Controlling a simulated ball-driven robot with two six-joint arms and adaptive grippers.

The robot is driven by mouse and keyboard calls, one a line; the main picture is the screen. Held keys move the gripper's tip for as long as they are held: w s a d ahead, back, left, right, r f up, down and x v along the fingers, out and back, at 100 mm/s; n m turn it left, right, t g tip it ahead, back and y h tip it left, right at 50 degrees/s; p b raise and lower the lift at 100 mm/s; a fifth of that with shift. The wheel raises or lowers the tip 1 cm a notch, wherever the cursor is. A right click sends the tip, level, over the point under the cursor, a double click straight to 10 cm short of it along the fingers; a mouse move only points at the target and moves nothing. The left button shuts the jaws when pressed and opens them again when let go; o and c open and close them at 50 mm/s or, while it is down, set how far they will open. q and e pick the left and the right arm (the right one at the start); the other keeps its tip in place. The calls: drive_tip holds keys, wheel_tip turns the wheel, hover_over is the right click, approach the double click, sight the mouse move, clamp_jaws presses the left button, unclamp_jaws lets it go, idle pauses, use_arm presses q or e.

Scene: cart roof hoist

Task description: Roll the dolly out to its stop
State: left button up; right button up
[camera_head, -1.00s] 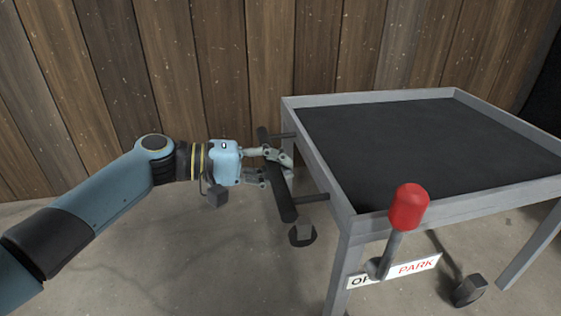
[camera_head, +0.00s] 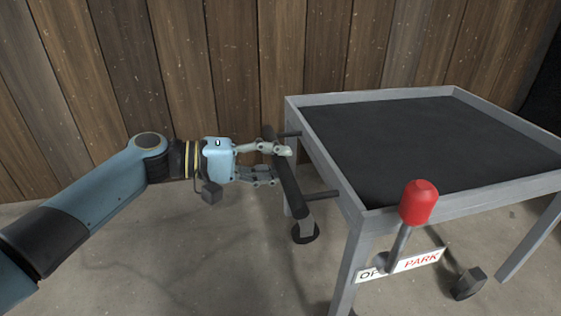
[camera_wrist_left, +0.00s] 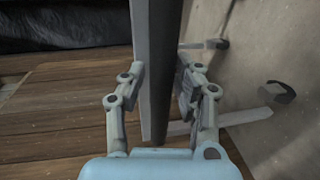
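The dolly (camera_head: 345,187) is a grey metal frame on wheels with a dark top, standing at the right of the head view. Its dark push bar (camera_head: 287,187) runs along its left end on two short stubs. My left gripper (camera_head: 282,165) is at this bar, with one finger on each side of it. In the left wrist view the fingers stand apart with the bar (camera_wrist_left: 156,70) between them, and gaps show beside it. A lever with a red knob (camera_head: 419,203) stands at the dolly's near side. My right gripper is out of view.
A white plate (camera_head: 420,260) reading "PARK" in red, its other word partly hidden, sits behind the lever. A plank wall (camera_head: 320,45) stands close behind the dolly. The concrete floor (camera_head: 215,265) left of the dolly is clear. A front wheel (camera_head: 467,284) shows below.

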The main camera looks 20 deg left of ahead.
use_arm(q)
drive_tip(key=shift+o, duration=1.2)
drive_tip(key=shift+f, duration=0.1)
drive_tip(key=shift+w+d, duration=0.1)
drive_tip(key=v, duration=1.2)
drive_tip(key=shift+f, duration=0.1)
